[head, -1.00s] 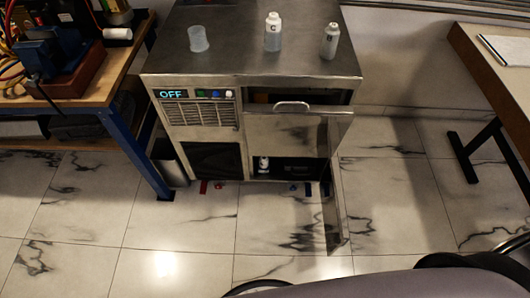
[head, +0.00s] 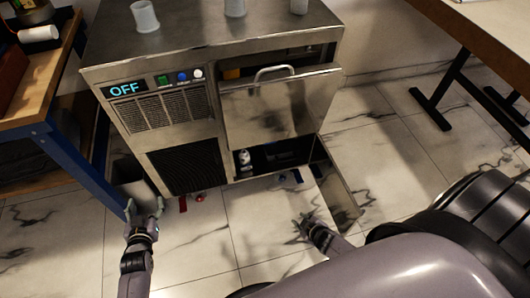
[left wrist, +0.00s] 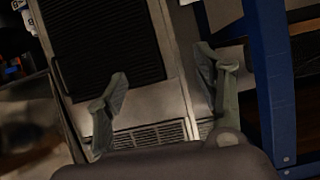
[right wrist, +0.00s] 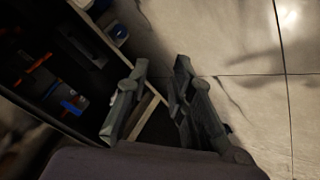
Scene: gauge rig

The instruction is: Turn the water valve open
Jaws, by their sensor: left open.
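A steel machine (head: 180,150) with a lit OFF display stands in front of me. Low at its front are a red lever (head: 183,203) and a red knob (head: 199,197). Small blue handles (head: 297,175) sit further right, near the open lower compartment. I cannot tell which of these is the water valve. My left gripper (head: 145,206) is open and empty, low left of the machine, apart from the red parts. Its spread fingers show in the left wrist view (left wrist: 160,85). My right gripper (head: 304,221) is low by the open door. Its fingers stand apart, empty, in the right wrist view (right wrist: 160,68).
The machine's upper flap (head: 275,108) is tilted out. A lower door (head: 338,195) stands open to the right. A bin (head: 137,195) and a blue bench leg (head: 75,160) are close on the left.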

